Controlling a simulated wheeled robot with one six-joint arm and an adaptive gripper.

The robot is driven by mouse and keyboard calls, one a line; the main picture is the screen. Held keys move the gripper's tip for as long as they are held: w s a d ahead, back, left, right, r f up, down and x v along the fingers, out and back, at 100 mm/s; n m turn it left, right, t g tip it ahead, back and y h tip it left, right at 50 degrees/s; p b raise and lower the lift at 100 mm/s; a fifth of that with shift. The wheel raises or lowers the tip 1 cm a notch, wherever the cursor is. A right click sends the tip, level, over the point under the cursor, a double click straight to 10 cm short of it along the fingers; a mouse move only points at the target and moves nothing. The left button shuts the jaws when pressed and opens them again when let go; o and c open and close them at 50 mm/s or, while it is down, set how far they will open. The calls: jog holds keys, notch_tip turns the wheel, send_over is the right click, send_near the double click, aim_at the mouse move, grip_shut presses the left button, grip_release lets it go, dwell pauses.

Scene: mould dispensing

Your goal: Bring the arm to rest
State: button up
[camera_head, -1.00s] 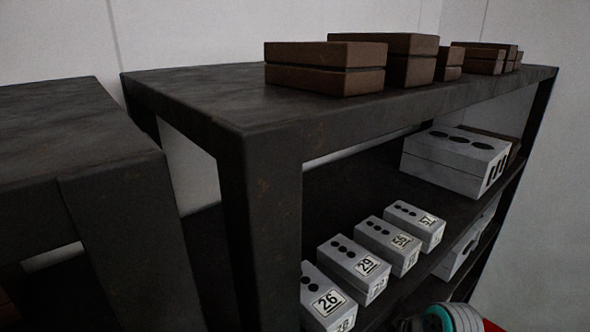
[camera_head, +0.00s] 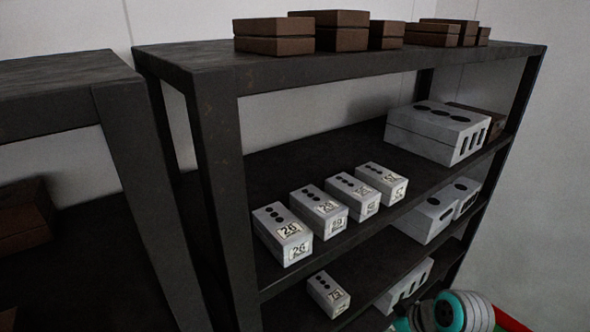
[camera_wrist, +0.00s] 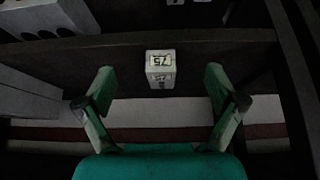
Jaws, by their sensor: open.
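In the wrist view my gripper (camera_wrist: 160,95) is open and empty, its two green fingers spread wide apart. A small white mould box labelled 75 (camera_wrist: 160,62) shows beyond and between the fingertips, apart from them. The same box stands on a lower shelf in the head view (camera_head: 329,294). In the head view a white and teal part of my arm (camera_head: 463,312) shows at the bottom right, beside the rack; the gripper itself cannot be seen there.
The dark rack (camera_head: 190,62) carries brown boxes (camera_head: 274,36) on top. Several small numbered white boxes (camera_head: 283,234) stand on its middle shelf, with a large white box (camera_head: 437,130) at the right. Another dark rack (camera_head: 50,97) stands at left.

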jog(key=s+a+f+m+t+h, duration=0.25)
jog(key=s+f+m+t, duration=0.25)
jog(key=s+f, duration=1)
jog(key=s+r+t, duration=0.1)
jog(key=s+r, duration=0.4)
jog(key=s, duration=0.3)
jog(key=s+r+m+t, duration=0.1)
jog(key=s+r+t, duration=0.1)
jog(key=s+r, duration=0.3)
jog(key=s+r+m+t, duration=0.1)
jog(key=s+r, duration=0.4)
jog(key=s, duration=0.6)
jog(key=shift+a+t+h, duration=0.15)
jog(key=shift+t+h, duration=0.25)
jog(key=shift+h, duration=0.05)
